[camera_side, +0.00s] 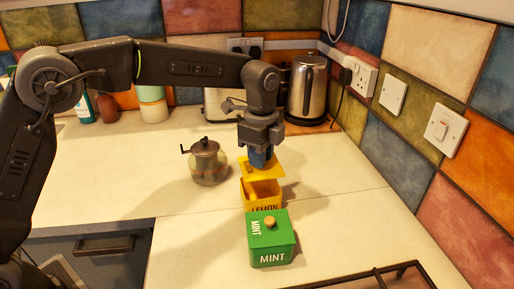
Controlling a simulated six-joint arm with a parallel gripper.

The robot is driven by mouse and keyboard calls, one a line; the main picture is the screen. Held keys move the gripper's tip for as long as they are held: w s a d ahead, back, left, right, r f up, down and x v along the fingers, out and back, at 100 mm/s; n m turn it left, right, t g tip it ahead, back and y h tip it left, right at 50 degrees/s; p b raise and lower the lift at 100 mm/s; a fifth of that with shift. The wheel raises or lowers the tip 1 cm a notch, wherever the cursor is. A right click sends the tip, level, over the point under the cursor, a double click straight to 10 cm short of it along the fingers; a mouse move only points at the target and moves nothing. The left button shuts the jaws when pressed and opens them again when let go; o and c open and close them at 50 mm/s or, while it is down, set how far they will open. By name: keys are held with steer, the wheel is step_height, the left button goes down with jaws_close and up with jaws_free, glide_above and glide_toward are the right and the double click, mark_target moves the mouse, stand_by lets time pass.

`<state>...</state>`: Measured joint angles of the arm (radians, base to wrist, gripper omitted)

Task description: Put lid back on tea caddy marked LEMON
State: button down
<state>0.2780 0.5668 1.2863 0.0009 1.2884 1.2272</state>
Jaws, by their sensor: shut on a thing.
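My gripper (261,158) is shut on the yellow lid (274,172) and points down, with its blue fingers over the middle of the lid. The lid is just above the far part of the yellow tea caddy marked LEMON (264,209). The caddy stands upright and open on the worktop, with part of its inside showing. Whether the lid touches the caddy's far rim I cannot tell. The fingers hide the lid's grip. The lower front of the LEMON caddy is hidden by the green caddy.
A green caddy marked MINT (271,258), with its lid on, stands just in front of the LEMON caddy. A glass pot (208,168) stands to the left. A steel kettle (307,90) is behind. A dark hob grate (378,278) lies at the front right. The worktop at right is clear.

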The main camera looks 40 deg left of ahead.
mark_target(261, 171)
steer(key=shift+f, duration=2.25)
steer(key=shift+f, duration=0.2)
stand_by(0.5)
steer(key=shift+c, duration=2.2)
jaws_free()
steer(key=shift+r, duration=0.15)
steer(key=shift+r, duration=3.4)
jaws_close()
